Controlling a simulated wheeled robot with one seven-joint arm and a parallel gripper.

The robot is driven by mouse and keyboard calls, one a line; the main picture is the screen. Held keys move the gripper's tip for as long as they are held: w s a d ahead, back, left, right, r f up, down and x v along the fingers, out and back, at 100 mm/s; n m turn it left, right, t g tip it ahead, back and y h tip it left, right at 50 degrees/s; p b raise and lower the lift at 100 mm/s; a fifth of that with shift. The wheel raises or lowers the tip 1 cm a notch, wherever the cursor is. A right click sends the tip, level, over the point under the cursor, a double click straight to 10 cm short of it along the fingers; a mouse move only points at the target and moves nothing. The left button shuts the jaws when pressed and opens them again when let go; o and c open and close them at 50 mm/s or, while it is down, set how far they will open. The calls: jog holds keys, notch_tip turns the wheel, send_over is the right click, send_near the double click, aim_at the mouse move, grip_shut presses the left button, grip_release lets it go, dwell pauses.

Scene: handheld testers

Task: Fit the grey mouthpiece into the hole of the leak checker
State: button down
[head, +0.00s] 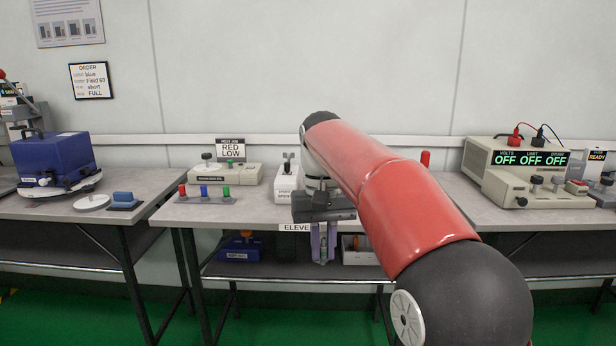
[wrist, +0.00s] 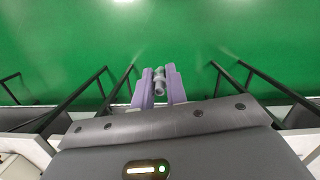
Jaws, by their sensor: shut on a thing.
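My gripper (head: 323,248) is in front of the middle table's front edge, pointing down, with its tips below the tabletop level. Its two purple fingers are shut on a small grey piece, the grey mouthpiece (wrist: 159,80), seen between the fingertips in the wrist view. The fingers hide part of it. On the middle table stands a beige box (head: 238,174) with a knob on top. A white box (head: 286,184) with a black lever stands beside my gripper, partly behind it. I cannot tell which one is the leak checker, and no hole shows clearly.
A rack (head: 205,197) with red, blue and green pieces lies near the front of the middle table. A blue tester (head: 52,160) stands on the left table. A beige meter (head: 510,172) reading OFF stands at right. My arm hides part of the middle table.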

jog(key=w+d+f+m, duration=0.1)
jog(key=d+f, duration=0.3)
jog(key=f, duration=0.7)
jog(key=w+d+f, duration=0.1)
jog(key=d+f, duration=0.3)
jog(key=f, duration=0.6)
jog(key=w+d+f+m, duration=0.1)
jog(key=d+f, duration=0.3)
jog(key=f, duration=0.7)
jog(key=s+f, duration=0.5)
jog(key=f, duration=0.2)
jog(key=shift+s+d, duration=0.25)
jog(key=shift+d, duration=0.05)
jog(key=shift+d, duration=0.1)
